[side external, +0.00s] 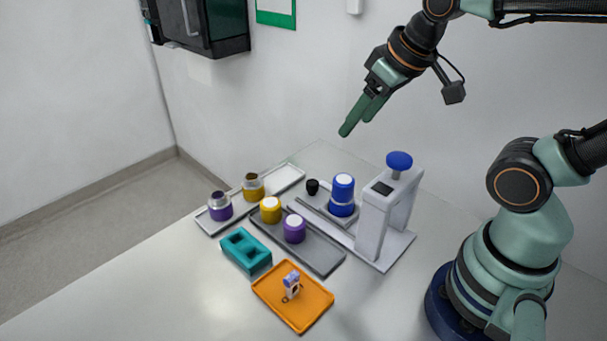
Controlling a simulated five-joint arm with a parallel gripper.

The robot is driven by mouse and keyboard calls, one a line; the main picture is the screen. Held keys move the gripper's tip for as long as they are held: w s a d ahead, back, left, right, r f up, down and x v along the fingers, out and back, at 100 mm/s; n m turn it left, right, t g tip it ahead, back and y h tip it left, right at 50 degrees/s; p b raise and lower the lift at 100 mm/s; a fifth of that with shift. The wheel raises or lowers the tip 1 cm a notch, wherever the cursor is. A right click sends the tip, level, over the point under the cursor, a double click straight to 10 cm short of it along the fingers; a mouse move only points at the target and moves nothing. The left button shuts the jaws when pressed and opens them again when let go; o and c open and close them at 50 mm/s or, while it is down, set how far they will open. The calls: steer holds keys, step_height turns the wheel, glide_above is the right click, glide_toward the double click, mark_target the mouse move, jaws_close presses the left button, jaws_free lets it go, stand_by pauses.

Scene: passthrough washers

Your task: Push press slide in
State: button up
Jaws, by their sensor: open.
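The white press (376,222) stands at the right of the table with a blue round knob (399,160) on top. Its slide (345,219) sits on the rail, out to the left of the press frame. A blue cylinder with a white top (342,195) stands upright on the slide. A small black knob (312,187) stands at the left end of the slide. My gripper (357,126) is open and empty, high above the table and up from the blue cylinder, touching nothing. Its green fingers point down and left.
A grey tray (322,258) holds a yellow and a purple cylinder. A white tray (290,177) behind holds two metal-topped jars. A teal block with sockets (246,251) and an orange tray (305,315) with a small item lie in front. The front-left table is clear.

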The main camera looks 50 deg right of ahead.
steer(key=n+g, duration=0.6)
steer(key=n, duration=0.3)
glide_above(312, 182)
step_height(312, 182, down, 10)
step_height(312, 182, down, 12)
steer(key=shift+r, duration=0.1)
steer(key=shift+c, duration=0.2)
jaws_close()
stand_by(0.8)
